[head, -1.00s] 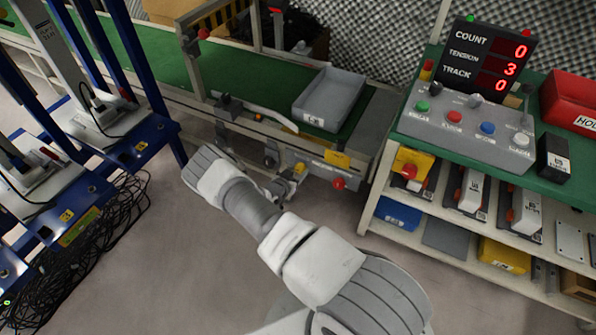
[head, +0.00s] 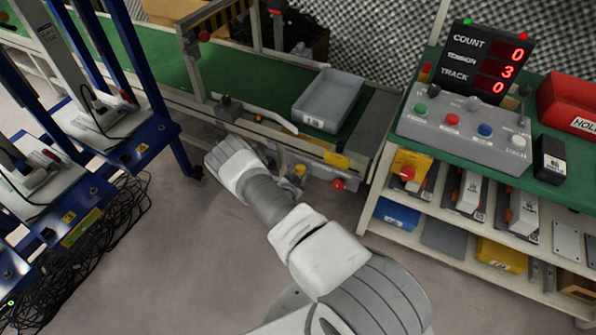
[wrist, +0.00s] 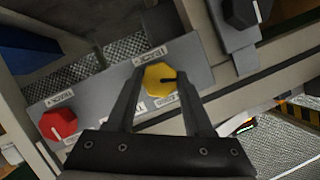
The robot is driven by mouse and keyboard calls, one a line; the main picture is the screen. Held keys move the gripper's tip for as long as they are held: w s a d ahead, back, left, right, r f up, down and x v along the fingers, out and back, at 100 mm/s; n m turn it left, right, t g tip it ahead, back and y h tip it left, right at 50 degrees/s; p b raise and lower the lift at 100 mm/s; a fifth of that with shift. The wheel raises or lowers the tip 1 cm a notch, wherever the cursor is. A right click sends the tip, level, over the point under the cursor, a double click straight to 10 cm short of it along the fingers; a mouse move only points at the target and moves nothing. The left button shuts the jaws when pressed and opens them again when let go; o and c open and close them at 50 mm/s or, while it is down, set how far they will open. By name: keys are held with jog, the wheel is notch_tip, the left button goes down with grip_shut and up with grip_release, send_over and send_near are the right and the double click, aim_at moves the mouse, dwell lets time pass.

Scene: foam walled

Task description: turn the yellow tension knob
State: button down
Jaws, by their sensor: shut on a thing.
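The yellow tension knob (wrist: 160,79) is on a grey labelled panel (wrist: 110,90) in the wrist view. In the head view the knob (head: 299,170) shows small on the front side of the conveyor, beside my arm; my fingers are mostly hidden there. The display (head: 486,58) reads COUNT 0, TENSION 3, TRACK 0.
A red knob (wrist: 59,124) sits on the same panel, and a black knob (wrist: 240,12) is on a separate bracket. A grey bin (head: 329,99) stands on the green belt. Blue-framed equipment (head: 150,135) with loose cables is at left, a shelf with a button box (head: 465,126) at right.

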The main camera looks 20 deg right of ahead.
jog(key=m+t, duration=0.1)
jog(key=m, duration=0.1)
jog(key=m+t, duration=0.1)
jog(key=m, duration=0.1)
jog(key=shift+s+f+y, duration=0.1)
jog(key=shift+f+y, duration=0.1)
jog(key=shift+y, duration=0.2)
jog(key=shift+m+t+b, duration=0.55)
jog(key=shift+m+t, duration=0.15)
jog(key=shift+m, duration=0.4)
jog(key=shift+m+t, duration=0.8)
jog(key=shift+m, duration=0.8)
jog(key=shift+c, duration=1.4)
grip_release()
jog(key=shift+s, duration=0.1)
